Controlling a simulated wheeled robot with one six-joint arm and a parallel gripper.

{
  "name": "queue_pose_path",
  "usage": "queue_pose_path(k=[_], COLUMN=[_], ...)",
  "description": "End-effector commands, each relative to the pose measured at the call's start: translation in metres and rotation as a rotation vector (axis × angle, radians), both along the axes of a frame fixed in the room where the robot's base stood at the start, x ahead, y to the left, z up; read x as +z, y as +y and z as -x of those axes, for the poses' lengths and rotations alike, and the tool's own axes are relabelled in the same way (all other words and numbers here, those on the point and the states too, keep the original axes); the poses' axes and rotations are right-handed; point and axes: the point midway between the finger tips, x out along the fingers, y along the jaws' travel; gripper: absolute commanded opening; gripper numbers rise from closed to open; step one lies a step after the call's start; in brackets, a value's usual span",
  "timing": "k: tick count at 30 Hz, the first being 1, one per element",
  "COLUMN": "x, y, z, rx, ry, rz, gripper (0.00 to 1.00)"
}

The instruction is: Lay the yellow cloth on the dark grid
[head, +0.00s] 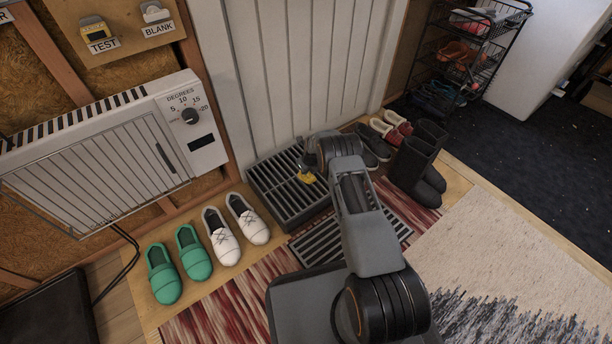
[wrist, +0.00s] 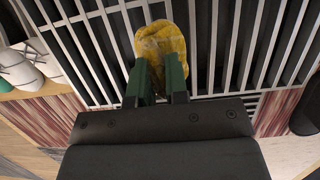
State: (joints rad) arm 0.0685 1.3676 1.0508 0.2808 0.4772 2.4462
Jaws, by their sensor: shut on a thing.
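The yellow cloth (wrist: 162,45) is a small bunched piece. My gripper (wrist: 158,82) is shut on it between two green fingers. In the head view the cloth (head: 307,178) shows just below my gripper (head: 306,172), over the dark grid (head: 270,188). This grid is a raised dark tray with slats, standing against the foot of the pale door. In the wrist view the slats of the grid (wrist: 230,45) lie behind the cloth. I cannot tell whether the cloth touches them. My arm hides the right part of the grid.
A second, flat grate (head: 320,243) lies on the red striped mat (head: 240,305) in front. White shoes (head: 222,236) and green shoes (head: 193,252) stand to the left. Dark boots (head: 415,165) stand to the right. A heater (head: 110,140) hangs on the left wall.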

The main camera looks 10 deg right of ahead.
Motion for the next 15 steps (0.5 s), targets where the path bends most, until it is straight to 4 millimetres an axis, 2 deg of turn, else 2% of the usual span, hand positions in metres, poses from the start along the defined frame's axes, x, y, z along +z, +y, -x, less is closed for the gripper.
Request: queue_pose_path(k=[7, 15], x=[-0.034, -0.033], y=[0.001, 0.001], z=[-0.001, -0.001], rx=[-0.001, 0.0], ry=[0.001, 0.0], rz=[-0.001, 0.0], gripper=[0.0, 0.0])
